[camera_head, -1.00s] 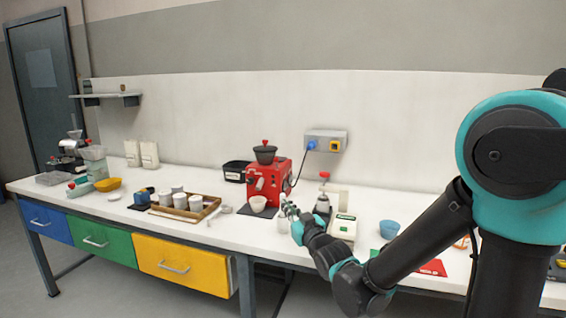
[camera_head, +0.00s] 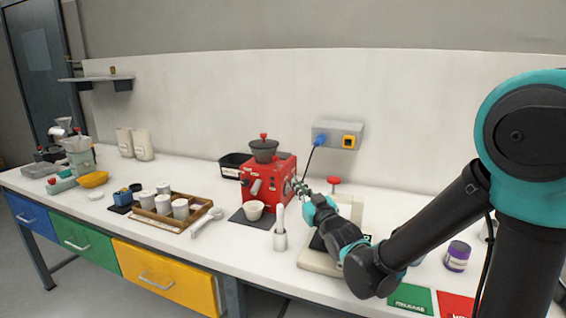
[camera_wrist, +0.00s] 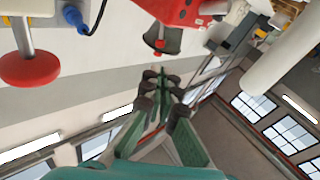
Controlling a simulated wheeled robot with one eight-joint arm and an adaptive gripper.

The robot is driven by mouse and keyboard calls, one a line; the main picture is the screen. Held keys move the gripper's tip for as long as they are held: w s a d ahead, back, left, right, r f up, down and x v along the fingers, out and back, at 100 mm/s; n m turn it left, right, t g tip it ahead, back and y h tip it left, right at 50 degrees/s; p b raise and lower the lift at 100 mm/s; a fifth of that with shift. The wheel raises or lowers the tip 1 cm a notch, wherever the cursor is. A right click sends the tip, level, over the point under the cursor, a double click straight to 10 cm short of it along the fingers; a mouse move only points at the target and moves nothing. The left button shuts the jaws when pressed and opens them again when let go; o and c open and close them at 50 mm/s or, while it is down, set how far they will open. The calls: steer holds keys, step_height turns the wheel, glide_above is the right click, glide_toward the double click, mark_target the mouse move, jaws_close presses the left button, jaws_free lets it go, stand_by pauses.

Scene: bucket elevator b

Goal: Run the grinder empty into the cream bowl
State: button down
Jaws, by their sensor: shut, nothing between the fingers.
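The red grinder (camera_head: 268,187) stands upright on the bench with a dark lidded hopper (camera_head: 264,150) on top. The cream bowl (camera_head: 254,210) sits on a dark mat at its front, below the grinder's front face. My gripper (camera_head: 298,186) is at the grinder's right side, very close to it; I cannot tell whether it touches. In the wrist view my gripper (camera_wrist: 163,85) has its fingers together and empty, with the red grinder body (camera_wrist: 170,10) just beyond them. What is inside the bowl and hopper cannot be seen.
A wooden tray (camera_head: 158,222) with several white cups stands left of the grinder. A white brush-like tool in a holder (camera_head: 280,238) stands in front of my gripper. A wall socket box (camera_head: 338,134) with a blue plug is behind. A purple-lidded jar (camera_head: 457,256) is at right.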

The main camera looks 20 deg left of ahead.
mark_target(277, 160)
steer(key=x, duration=1.4)
